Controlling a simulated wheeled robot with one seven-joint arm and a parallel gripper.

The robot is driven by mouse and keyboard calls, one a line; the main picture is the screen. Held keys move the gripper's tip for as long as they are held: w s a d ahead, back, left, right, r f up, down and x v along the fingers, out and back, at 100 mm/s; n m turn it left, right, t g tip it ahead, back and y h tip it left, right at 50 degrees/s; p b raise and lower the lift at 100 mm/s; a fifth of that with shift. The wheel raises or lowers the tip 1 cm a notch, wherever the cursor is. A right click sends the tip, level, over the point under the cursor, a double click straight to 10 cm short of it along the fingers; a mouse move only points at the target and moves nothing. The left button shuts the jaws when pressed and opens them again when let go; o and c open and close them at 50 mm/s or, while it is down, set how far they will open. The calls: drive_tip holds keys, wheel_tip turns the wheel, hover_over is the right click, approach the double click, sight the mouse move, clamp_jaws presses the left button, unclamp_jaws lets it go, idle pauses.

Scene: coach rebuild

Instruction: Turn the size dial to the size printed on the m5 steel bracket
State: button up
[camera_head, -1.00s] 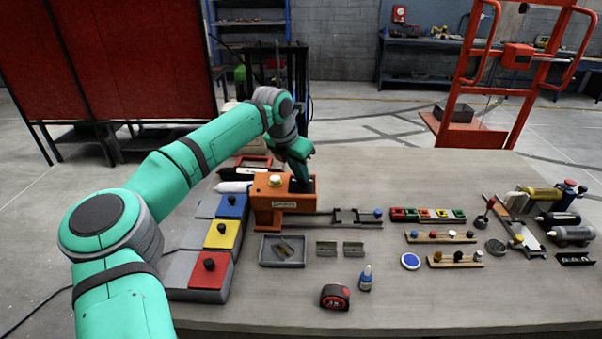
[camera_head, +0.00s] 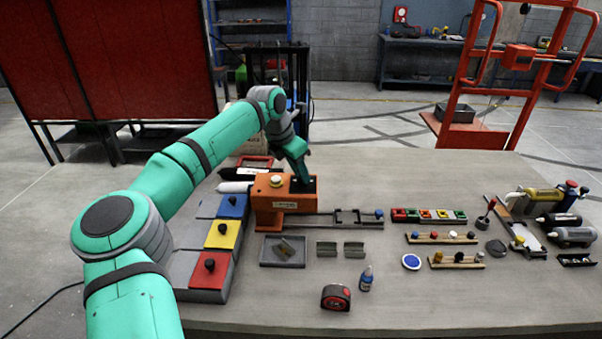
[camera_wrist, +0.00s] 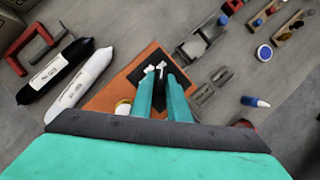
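An orange machine (camera_head: 268,205) with a cream knob (camera_head: 276,181) and a black top panel stands on the table; it also shows in the wrist view (camera_wrist: 107,97). My gripper (camera_head: 303,181) points down at the black panel (camera_wrist: 138,70). In the wrist view its two teal fingers (camera_wrist: 161,78) stand a little apart over the panel, with small white parts at their tips. Whether a dial sits between them is hidden. A grey tray (camera_head: 266,262) in front of the machine holds small dark and brownish pieces. I cannot make out the m5 steel bracket or any printed size.
Red, yellow and blue blocks with black knobs (camera_head: 208,264) stand left of the tray. A slide rail (camera_head: 345,218) extends right from the machine. A tape measure (camera_head: 336,297) and small bottle (camera_head: 366,279) are at the front. Racks and cylinders fill the right side.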

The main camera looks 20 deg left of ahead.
drive_tip(key=shift+o, duration=1.1)
drive_tip(key=v, duration=1.1)
drive_tip(key=shift+f, duration=0.1)
